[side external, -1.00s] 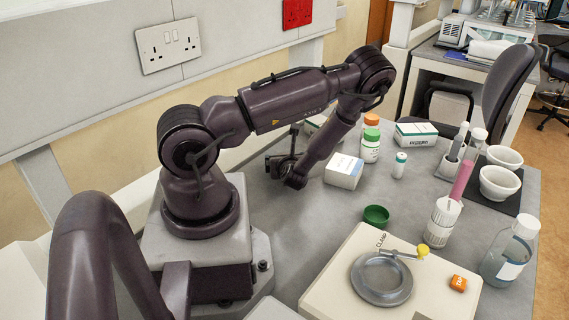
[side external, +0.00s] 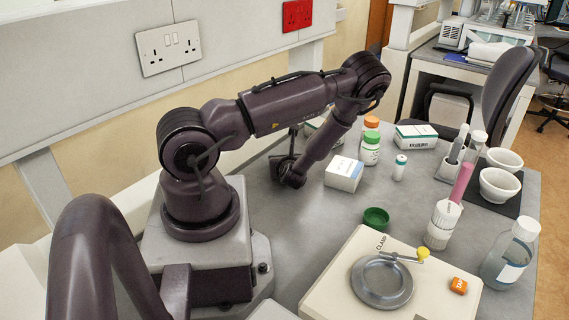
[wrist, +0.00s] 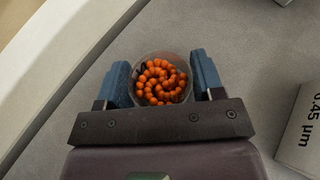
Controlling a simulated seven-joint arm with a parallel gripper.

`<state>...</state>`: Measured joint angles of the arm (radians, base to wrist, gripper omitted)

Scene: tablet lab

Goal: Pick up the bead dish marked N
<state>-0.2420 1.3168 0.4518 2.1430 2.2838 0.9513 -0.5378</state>
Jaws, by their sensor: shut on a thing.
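A small round clear dish of orange beads (wrist: 160,80) sits between the two blue fingers of my gripper (wrist: 162,82) in the wrist view. The fingers press against its left and right sides. No letter N can be read on the dish. Grey bench surface shows around the dish; its height above the bench is hard to tell. In the side external view the dish is not visible and my gripper is mostly hidden behind my wrist.
A white box (wrist: 301,132) marked 0.45 µm lies right of my gripper in the wrist view. In the side external view are a green cap-like dish (side external: 376,218), a pill bottle (side external: 370,150), a clamp plate (side external: 340,272) and white bowls (side external: 499,187). A pale ledge (wrist: 45,60) runs at left.

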